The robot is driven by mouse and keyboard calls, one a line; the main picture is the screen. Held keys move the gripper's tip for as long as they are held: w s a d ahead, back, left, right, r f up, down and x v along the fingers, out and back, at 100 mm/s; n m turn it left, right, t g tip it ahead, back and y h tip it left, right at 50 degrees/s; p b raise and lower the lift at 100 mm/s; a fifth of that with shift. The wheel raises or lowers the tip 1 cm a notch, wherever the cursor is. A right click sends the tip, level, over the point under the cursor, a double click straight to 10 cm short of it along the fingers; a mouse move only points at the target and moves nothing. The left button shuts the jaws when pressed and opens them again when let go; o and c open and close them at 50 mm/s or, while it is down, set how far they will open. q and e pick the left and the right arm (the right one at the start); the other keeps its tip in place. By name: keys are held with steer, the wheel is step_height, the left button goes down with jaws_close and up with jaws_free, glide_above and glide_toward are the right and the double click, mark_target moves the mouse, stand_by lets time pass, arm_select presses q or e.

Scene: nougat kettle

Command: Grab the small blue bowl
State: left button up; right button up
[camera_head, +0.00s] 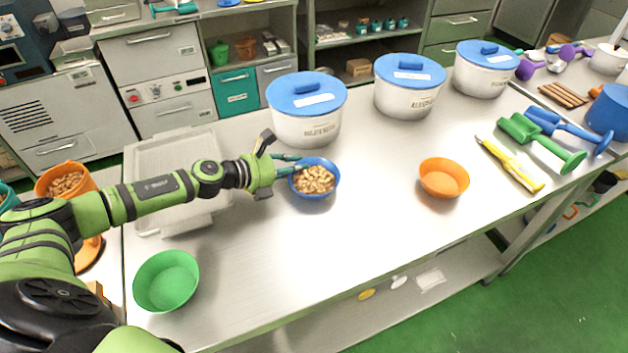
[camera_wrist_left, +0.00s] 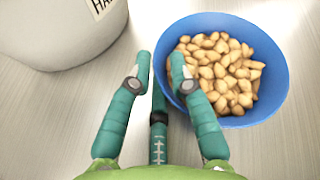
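The small blue bowl (camera_head: 324,193) stands upright on the steel table and is filled with light brown nuts. In the left wrist view the bowl (camera_wrist_left: 275,100) is at the upper right. My left gripper (camera_head: 297,164) reaches in from the left to the bowl's left edge. In the wrist view its green fingers (camera_wrist_left: 160,66) are partly open, with a narrow gap between the tips. The left finger is outside the bowl and the right one overlaps its left rim. I cannot tell whether they touch the rim. My right gripper is not in view.
A white pot with a blue lid (camera_head: 306,125) stands just behind the bowl. A clear tray (camera_head: 152,160) lies under my left arm. A green bowl (camera_head: 166,281) is at front left, an orange bowl (camera_head: 444,180) to the right. The table between them is clear.

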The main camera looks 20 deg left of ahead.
arm_select(q)
jaws_close()
